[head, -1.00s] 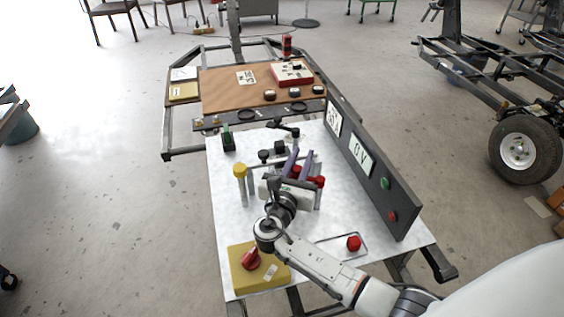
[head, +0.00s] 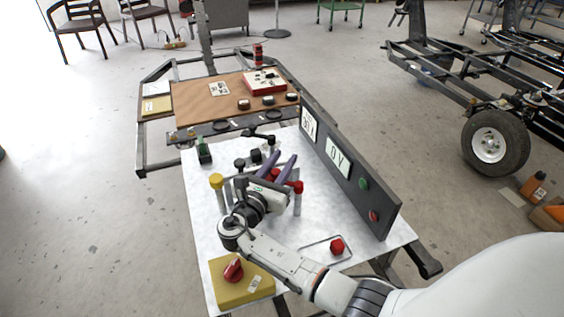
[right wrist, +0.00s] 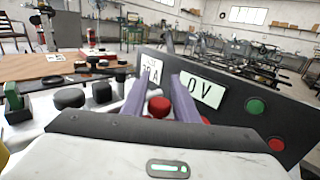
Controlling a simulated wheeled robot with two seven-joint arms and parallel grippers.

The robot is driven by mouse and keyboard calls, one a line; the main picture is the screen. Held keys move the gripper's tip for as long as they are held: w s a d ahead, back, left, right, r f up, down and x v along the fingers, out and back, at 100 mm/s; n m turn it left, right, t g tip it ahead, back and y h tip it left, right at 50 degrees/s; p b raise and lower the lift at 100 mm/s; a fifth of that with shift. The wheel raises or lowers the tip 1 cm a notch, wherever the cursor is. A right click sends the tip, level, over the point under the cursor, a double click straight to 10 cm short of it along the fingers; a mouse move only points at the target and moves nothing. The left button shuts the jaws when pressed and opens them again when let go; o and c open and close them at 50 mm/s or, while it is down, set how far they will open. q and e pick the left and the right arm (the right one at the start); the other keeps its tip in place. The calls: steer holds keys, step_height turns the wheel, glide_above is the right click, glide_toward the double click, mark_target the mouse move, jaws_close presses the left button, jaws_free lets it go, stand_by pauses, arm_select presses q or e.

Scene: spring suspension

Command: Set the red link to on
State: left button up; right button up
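My right gripper (head: 277,163) reaches forward over the white bench top, with its two purple fingers apart. The right wrist view also shows the gripper (right wrist: 155,97), with a round red knob (right wrist: 158,106) in the gap beyond its fingers. In the head view this red knob (head: 275,174) shows between the fingers, partly hidden. I cannot tell whether they touch it. A red-capped post (head: 297,187) stands just right of the gripper, and a yellow-capped post (head: 216,182) stands to its left. Which red part is the link, and its setting, I cannot tell. My left gripper is not in view.
A dark panel (head: 385,215) edges the bench on the right, with a "0 V" display (head: 338,160), a green button (head: 364,183) and a red button (head: 374,215). A yellow box (head: 225,292) with a red handle (head: 233,270) lies in front. A red knob (head: 337,246) sits in a tray.

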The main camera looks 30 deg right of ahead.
mark_target(274, 175)
steer(key=shift+o, duration=1)
steer(key=shift+s+a, duration=0.15)
steer(key=shift+a, duration=0.05)
steer(key=v, duration=0.9)
steer(key=shift+s+a, duration=0.25)
steer(key=shift+a, duration=0.1)
steer(key=shift+f, duration=0.1)
